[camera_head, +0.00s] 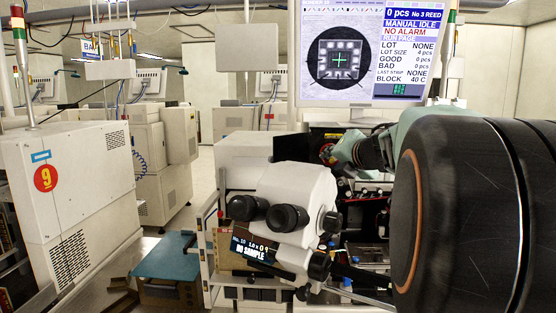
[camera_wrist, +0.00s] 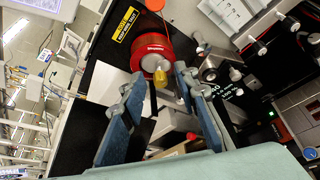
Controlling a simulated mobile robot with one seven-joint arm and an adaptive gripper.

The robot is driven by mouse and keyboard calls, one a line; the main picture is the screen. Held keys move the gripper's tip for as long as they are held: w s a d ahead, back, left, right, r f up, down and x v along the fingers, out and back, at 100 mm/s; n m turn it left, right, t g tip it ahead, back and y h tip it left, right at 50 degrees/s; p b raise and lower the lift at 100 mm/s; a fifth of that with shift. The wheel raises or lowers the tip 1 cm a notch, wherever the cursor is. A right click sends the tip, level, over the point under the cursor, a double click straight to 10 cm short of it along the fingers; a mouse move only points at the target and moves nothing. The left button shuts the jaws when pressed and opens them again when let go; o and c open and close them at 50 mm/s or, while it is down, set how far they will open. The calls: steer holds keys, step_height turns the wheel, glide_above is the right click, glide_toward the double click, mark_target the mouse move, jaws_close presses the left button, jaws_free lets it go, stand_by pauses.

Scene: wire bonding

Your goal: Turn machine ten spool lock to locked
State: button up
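In the wrist view a red spool (camera_wrist: 152,48) sits on a dark panel. A pale hub is at its front end, with a small yellow knob (camera_wrist: 161,78) sticking out; I cannot tell whether this is the spool lock or which way it is set. My gripper (camera_wrist: 157,84) is open, its two blue fingers reaching toward the spool, one tip on either side of the knob. I see no clear contact. In the head view a small red part, possibly the spool (camera_head: 326,151), shows beside my teal wrist; my fingers cannot be made out there.
A white microscope head (camera_head: 297,190) stands in front of the machine, below the monitor (camera_head: 364,50) reading MANUAL IDLE. Machine nine (camera_head: 70,190) is at left. A yellow warning label (camera_wrist: 126,24) is beside the spool.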

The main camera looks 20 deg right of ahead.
jaws_close()
steer(key=shift+m, duration=0.6)
jaws_free()
step_height(320, 180, up, 10)
stand_by(0.7)
